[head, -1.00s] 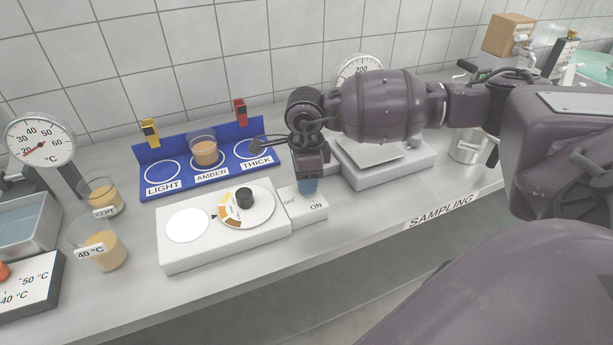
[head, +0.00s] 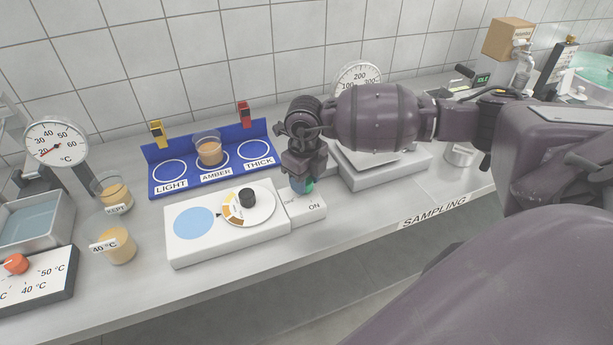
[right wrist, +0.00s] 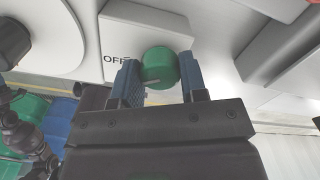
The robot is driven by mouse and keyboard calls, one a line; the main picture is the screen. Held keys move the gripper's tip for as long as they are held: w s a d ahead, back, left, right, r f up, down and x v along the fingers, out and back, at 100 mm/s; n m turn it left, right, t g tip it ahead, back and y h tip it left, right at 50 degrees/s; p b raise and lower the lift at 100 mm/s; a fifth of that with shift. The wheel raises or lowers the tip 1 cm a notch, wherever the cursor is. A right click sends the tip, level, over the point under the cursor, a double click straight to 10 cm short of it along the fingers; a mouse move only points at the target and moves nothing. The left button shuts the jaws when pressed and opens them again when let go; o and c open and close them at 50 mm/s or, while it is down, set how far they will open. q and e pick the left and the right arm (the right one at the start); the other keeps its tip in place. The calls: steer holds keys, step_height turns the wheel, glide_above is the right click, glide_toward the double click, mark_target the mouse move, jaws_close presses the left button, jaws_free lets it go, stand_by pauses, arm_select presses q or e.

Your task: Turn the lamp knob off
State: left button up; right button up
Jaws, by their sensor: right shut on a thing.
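The green lamp knob (right wrist: 159,66) sits on a white switch box (head: 309,211) marked OFF and ON. My right gripper (right wrist: 160,62) is shut on the knob, with one blue finger on each side of it. In the right wrist view the OFF label is just left of the knob, and a pale line shows on the knob. In the head view the gripper (head: 302,187) covers most of the knob, and a bit of green shows at its tip. The round lamp disc (head: 194,223) on the white unit beside it is pale blue. My left gripper is out of view.
A white unit (head: 180,252) with a black-knobbed dial (head: 247,198) adjoins the switch box. Behind is a blue rack (head: 187,182) holding a beaker (head: 208,152). A scale (head: 400,174) stands right of the gripper. Two beakers and a thermometer dial (head: 56,142) are at left.

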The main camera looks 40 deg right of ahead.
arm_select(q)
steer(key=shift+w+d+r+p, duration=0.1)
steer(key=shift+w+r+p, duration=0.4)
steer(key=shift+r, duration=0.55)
arm_select(e)
steer(key=shift+r+m, duration=0.1)
steer(key=shift+m, duration=1.1)
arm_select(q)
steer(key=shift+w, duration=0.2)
arm_select(e)
steer(key=o, duration=0.9)
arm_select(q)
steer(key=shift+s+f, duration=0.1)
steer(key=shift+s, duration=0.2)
arm_select(e)
steer(key=shift+r, duration=0.15)
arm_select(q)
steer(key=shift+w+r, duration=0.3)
arm_select(e)
step_height(320, 180, up, 10)
steer(key=shift+r, duration=0.2)
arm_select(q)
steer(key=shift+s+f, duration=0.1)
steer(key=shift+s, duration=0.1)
